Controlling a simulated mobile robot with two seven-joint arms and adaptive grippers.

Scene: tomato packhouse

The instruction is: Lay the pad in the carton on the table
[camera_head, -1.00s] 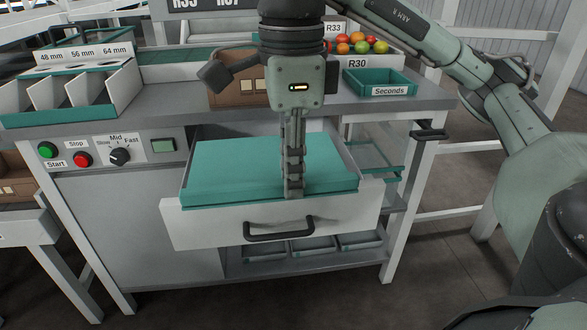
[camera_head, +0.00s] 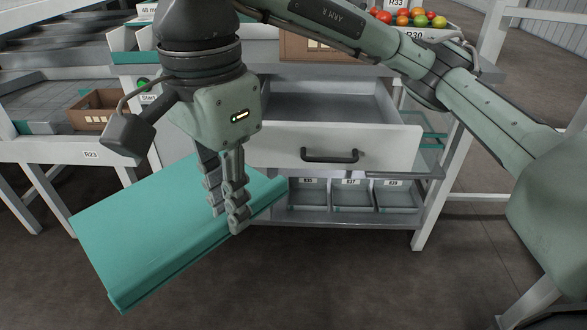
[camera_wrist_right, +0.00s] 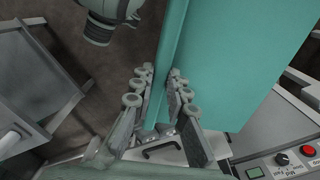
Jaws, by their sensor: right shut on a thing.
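The teal pad (camera_head: 150,240) is a wide, flat slab, tilted in the air in front of the bench. My right gripper (camera_head: 227,215) is shut on its near right edge. In the right wrist view the fingers of the gripper (camera_wrist_right: 160,105) close on either side of the edge of the pad (camera_wrist_right: 235,60). A brown carton (camera_head: 96,117) stands on the white table (camera_head: 50,148) at the left, beyond the pad and apart from it. Its inside is only partly seen. My left gripper is not in view.
The open drawer (camera_head: 335,140) looks empty and juts from the bench, right of my gripper. Grey bins (camera_head: 350,195) sit on the shelf below. Another brown carton (camera_head: 310,47) stands on the bench behind my arm. Floor (camera_head: 330,280) in front is clear.

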